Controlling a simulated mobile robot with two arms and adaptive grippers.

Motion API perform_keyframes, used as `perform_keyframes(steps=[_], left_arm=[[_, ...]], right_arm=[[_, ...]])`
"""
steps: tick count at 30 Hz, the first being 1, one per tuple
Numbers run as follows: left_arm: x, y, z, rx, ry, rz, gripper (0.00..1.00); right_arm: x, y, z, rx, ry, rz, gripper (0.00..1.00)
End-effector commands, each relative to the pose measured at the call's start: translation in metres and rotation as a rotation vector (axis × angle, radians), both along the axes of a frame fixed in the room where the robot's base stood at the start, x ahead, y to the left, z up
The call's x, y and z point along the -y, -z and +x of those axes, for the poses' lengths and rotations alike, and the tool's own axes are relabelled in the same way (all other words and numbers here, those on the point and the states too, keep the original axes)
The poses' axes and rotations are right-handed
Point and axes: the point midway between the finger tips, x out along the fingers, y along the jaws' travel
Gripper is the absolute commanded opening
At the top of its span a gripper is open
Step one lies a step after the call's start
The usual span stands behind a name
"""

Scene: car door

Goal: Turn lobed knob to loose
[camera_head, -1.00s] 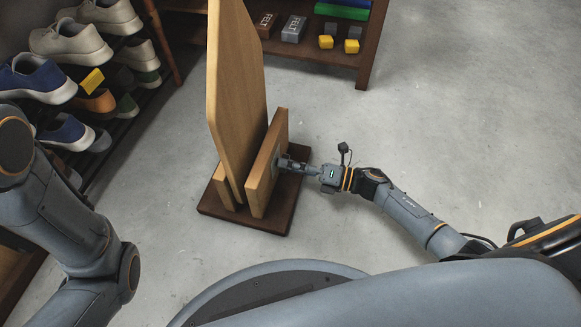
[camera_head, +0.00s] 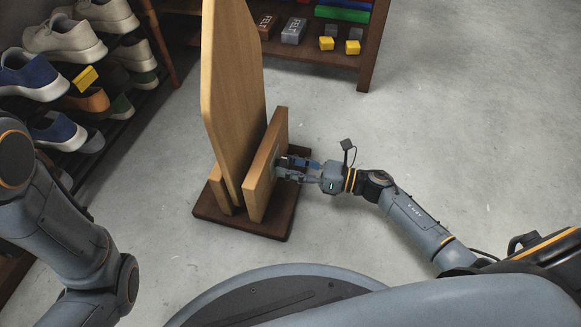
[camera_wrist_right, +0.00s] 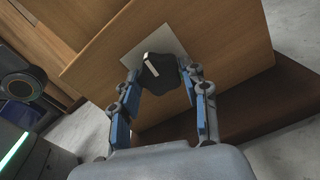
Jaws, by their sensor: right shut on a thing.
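The lobed knob (camera_wrist_right: 158,72) is black with a white pointer mark and sits on a pale square plate (camera_wrist_right: 134,38) on a wooden panel (camera_wrist_right: 85,68). In the right wrist view the pointer tilts a little left of straight up. My right gripper (camera_wrist_right: 157,75) is shut on the knob, one blue-padded finger on each side. In the head view the right gripper (camera_head: 283,168) reaches the panel (camera_head: 265,165) from the right, and the knob is mostly hidden there by the fingers. My left arm shows at the left, but its gripper is out of view.
The panel stands beside a tall wooden board (camera_head: 232,90) on a dark brown base (camera_head: 245,224). A shoe rack (camera_head: 100,140) is at the left. A brown shelf (camera_head: 330,60) with boxes and yellow blocks stands behind. The floor at right is clear.

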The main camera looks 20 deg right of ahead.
Motion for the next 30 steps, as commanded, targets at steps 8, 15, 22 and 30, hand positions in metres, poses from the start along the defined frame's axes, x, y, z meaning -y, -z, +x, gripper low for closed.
perform_keyframes(steps=[8,15,22,30], left_arm=[[-0.0001,0.0020,0.0000,0.000,0.000,0.000,0.40],[-0.0001,0.0019,0.0000,0.000,0.000,0.000,0.40],[-0.0001,0.0019,0.0000,0.000,0.000,0.000,0.40],[-0.0005,0.0016,0.0006,-0.002,0.001,-0.002,0.40]], right_arm=[[0.0002,0.0018,-0.0004,0.029,0.001,-0.024,0.14],[0.0002,0.0017,-0.0004,0.030,0.001,-0.024,0.14],[0.0003,0.0015,-0.0003,0.030,0.001,-0.024,0.68],[0.0004,0.0007,-0.0002,0.031,0.001,-0.022,0.68]])
